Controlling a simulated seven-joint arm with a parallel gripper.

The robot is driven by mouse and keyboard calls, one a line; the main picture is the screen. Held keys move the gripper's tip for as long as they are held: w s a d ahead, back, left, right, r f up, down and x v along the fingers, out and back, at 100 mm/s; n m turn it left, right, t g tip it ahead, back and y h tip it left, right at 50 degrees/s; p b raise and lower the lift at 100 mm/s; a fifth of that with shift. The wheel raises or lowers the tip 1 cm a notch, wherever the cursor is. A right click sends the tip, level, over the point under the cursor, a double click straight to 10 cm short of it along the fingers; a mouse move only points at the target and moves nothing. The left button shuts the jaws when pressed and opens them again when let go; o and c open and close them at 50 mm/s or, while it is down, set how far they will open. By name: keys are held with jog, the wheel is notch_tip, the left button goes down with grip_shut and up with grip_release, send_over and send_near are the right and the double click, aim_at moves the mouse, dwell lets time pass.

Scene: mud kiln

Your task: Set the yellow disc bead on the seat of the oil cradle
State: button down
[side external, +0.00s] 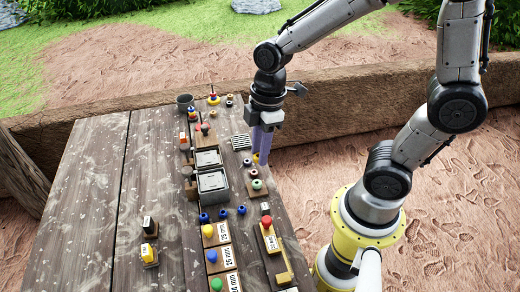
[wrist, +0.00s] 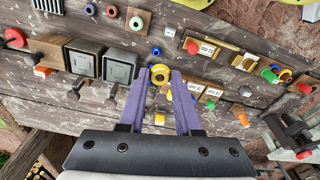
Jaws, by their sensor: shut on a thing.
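The yellow disc bead (wrist: 160,74) is a ring with a dark centre hole, held between the purple fingertips in the wrist view. My gripper (wrist: 160,79) is shut on it. In the side external view my gripper (side external: 258,153) points down over the right part of the table, and a bit of yellow shows at its tips. It looks above the table top, but the exact height is unclear. I cannot tell which fixture is the oil cradle, as no label reads clearly as oil.
Blue beads (side external: 222,214) and labelled plates with coloured knobs (side external: 217,234) lie nearer. The left table boards (side external: 95,180) are mostly clear.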

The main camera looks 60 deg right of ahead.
jog(key=shift+r, duration=2.3)
send_over(207, 158)
jog(key=f, duration=0.9)
jog(key=s+f, duration=0.1)
jog(key=f, duration=0.4)
jog(key=shift+d, duration=0.2)
jog(key=shift+w+f, duration=0.4)
jog(key=shift+f, duration=1.5)
